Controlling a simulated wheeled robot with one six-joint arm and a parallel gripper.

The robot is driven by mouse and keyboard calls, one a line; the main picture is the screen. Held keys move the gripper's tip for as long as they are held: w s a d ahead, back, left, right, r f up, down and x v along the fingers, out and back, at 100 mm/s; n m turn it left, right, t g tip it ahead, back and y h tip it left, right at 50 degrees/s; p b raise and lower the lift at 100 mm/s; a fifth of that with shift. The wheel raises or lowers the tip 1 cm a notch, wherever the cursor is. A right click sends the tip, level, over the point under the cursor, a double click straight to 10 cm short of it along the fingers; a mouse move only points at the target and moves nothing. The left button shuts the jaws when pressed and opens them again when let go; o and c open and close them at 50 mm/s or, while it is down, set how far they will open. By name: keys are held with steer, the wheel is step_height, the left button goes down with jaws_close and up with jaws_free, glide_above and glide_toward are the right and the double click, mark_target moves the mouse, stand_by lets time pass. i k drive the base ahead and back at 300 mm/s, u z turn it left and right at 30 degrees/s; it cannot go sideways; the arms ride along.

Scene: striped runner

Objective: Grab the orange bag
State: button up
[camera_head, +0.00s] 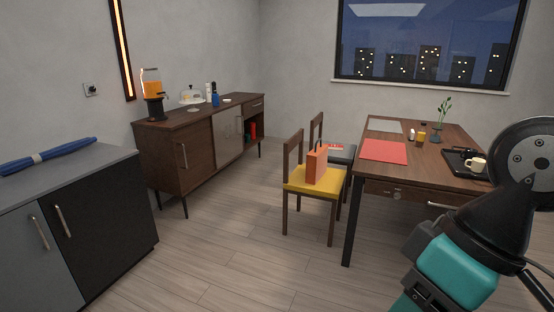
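The orange bag (316,165) stands upright on the yellow seat (314,186) of the nearer wooden chair, close to the chair's backrest. A small handle shows at its top. My arm fills the lower right of the head view, far nearer to the camera than the bag and to the right of it. Nothing is seen touching the bag apart from the chair.
A wooden table (450,167) with a red mat (384,151) and a black tray (460,165) stands right of the chairs. A second chair (341,154) is behind. A sideboard (180,128) and a grey-topped cabinet (60,170) line the left. The floor (230,240) between is clear.

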mark_target(316, 160)
steer(key=u, duration=0.2)
steer(key=i, duration=4.35)
steer(key=u, duration=0.05)
